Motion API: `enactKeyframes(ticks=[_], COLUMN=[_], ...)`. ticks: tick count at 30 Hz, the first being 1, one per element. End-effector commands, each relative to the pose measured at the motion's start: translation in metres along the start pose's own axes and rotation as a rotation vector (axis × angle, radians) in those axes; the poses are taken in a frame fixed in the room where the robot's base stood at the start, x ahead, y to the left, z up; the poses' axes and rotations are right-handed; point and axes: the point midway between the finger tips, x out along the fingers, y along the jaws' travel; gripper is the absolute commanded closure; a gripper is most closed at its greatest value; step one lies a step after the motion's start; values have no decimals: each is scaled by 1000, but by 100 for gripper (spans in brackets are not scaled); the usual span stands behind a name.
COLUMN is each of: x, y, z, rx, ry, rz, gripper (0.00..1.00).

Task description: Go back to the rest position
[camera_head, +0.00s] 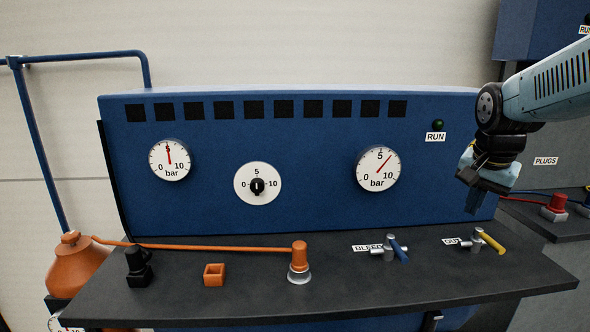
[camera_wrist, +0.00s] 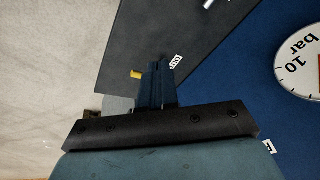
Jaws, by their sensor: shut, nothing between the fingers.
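My gripper (camera_head: 472,209) is shut and empty at the right of the head view, in front of the right end of the blue panel (camera_head: 300,212). It points down and hangs above the yellow-handled valve (camera_head: 478,241) on the dark bench, apart from it as far as I can see. In the wrist view my shut fingers (camera_wrist: 157,68) show over the bench, and a yellow handle end (camera_wrist: 137,74) shows beside them. Part of my arm runs out of the head view at the upper right.
The bench (camera_head: 340,286) holds a blue-handled valve (camera_head: 392,249), an orange fitting with a hose (camera_head: 299,262), a small orange box (camera_head: 214,275) and a black fitting (camera_head: 138,268). Dials (camera_head: 379,169) are on the panel. A red plug (camera_head: 557,203) stands at right. Space above the bench centre is clear.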

Motion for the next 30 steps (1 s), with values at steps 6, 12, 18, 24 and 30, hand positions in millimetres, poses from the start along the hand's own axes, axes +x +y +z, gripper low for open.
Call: enactKeyframes(ticks=[6,12,18,24,30], x=[-30,-46,-52,-52,-52], y=[-19,-27,-30,-30,-30], z=[70,126,157,162,162], rx=[-339,-619,-771,-800,-798], ry=[46,108,149,155,154], rz=[-115,-172,-187,-188,-189], gripper=[100,100,100,100,100])
